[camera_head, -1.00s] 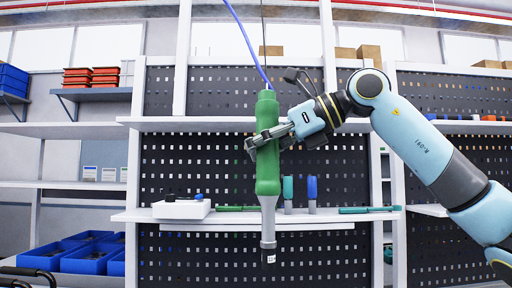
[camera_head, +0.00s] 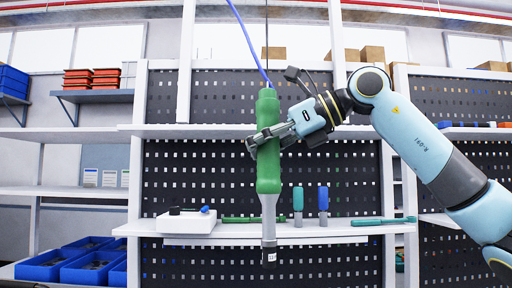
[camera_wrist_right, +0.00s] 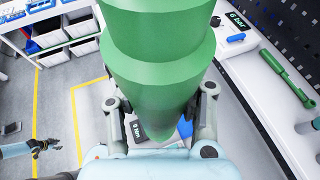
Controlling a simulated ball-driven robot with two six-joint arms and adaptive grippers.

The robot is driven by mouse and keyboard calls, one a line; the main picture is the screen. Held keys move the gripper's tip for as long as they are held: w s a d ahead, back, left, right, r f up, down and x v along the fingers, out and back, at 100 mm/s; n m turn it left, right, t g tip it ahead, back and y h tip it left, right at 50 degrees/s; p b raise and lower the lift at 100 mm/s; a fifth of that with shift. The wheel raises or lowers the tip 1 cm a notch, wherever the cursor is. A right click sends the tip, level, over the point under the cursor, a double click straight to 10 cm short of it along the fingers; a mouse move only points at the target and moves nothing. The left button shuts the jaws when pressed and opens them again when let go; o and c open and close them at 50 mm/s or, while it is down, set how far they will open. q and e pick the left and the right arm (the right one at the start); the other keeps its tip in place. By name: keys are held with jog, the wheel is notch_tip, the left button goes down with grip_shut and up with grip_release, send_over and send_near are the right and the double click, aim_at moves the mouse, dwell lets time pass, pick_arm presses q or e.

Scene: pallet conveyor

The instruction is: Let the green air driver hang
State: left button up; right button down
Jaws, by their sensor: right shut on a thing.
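The green air driver (camera_head: 268,147) hangs upright from a dark cable, with a blue hose at its top and its grey shaft pointing down. My right gripper (camera_head: 256,143) is shut around the middle of its green body. In the right wrist view the driver (camera_wrist_right: 160,75) fills the upper middle, between the fingers of my right gripper (camera_wrist_right: 160,118). Its lower end is hidden there. My left gripper (camera_wrist_right: 45,146) shows small and far off at the left of that view; its fingers are too small to read.
Behind the driver, a white shelf (camera_head: 350,230) holds a white box (camera_head: 186,223), a teal tool (camera_head: 298,201), a blue tool (camera_head: 323,201) and green tools lying flat. A perforated dark panel (camera_head: 350,165) stands behind. Blue bins (camera_head: 42,268) are at lower left.

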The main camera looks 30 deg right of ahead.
aim_at(260, 91)
jog(key=c, duration=1.2)
grip_release()
jog(key=shift+w+f, duration=0.1)
jog(key=shift+w, duration=0.05)
jog(key=o, duration=0.4)
jog(key=shift+c, duration=0.2)
notch_tip(260, 91, up, 10)
jog(key=shift+r, duration=0.1)
pick_arm(q)
jog(key=shift+s, duration=0.25)
jog(key=shift+d, duration=0.1)
